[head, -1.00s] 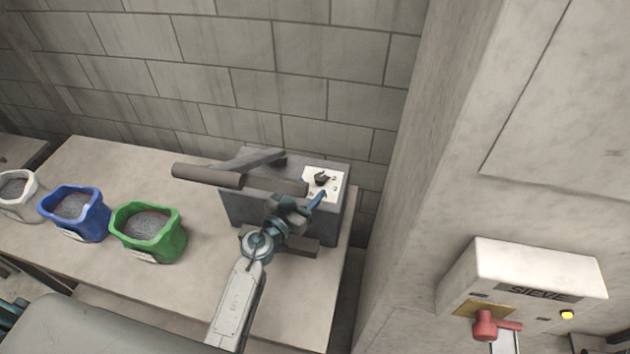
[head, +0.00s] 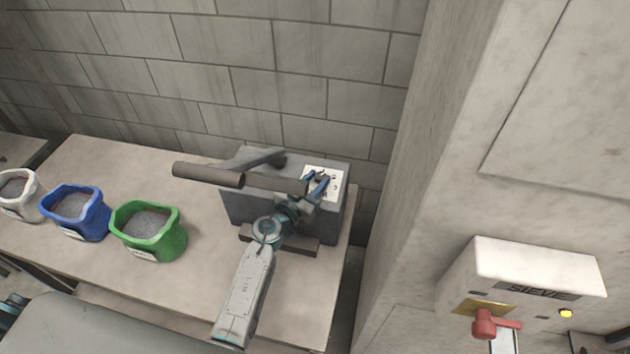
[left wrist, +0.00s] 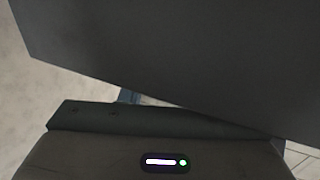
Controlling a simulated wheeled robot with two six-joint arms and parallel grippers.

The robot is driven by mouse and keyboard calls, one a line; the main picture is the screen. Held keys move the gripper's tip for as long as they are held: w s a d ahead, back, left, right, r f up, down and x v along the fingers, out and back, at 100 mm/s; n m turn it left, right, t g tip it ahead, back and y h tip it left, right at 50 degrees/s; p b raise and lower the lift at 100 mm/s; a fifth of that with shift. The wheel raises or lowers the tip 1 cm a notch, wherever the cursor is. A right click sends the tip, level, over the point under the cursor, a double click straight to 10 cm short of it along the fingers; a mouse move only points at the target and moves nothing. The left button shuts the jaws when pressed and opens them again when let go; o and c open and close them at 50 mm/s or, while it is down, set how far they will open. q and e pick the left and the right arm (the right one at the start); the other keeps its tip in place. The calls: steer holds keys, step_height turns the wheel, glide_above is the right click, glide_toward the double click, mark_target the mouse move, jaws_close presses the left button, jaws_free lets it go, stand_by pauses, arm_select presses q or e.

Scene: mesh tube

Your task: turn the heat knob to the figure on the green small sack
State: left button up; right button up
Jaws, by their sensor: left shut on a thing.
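The green small sack (head: 148,232), filled with grey grains, stands on the table with a small white label low on its front; the figure is too small to read. The heat knob (head: 320,175) is dark and sits on a white dial plate (head: 337,184) on top of the grey machine at the table's right end. My left gripper (head: 318,183) reaches over the machine and is shut on the knob, its blue fingers covering most of it and part of the plate. In the left wrist view a dark surface fills the upper part, and the fingers are mostly hidden. My right gripper is out of view.
The grey machine (head: 235,208) has thick bars sticking out to the left above the table. A blue sack (head: 88,226) and a white sack (head: 30,208) stand left of the green one. A sieve switch box (head: 525,275) with a red handle (head: 485,323) is at right.

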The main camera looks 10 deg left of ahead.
arm_select(q)
steer(key=shift+w+a+r+m+g+h+p, duration=0.1)
steer(key=shift+a+r+m+g+h+p, duration=0.1)
steer(key=shift+m+g+h+p, duration=0.45)
steer(key=shift+f+m+g+h, duration=0.1)
steer(key=shift+m+g+h, duration=0.1)
steer(key=shift+m+h, duration=0.35)
steer(key=shift+f+m+g+h, duration=0.1)
steer(key=shift+m+g+h, duration=0.1)
steer(key=shift+h, duration=0.6)
steer(key=o, duration=1)
steer(key=b+v, duration=0.3)
steer(key=v, duration=0.7)
steer(key=shift+s+a, duration=0.25)
steer(key=shift+s, duration=0.05)
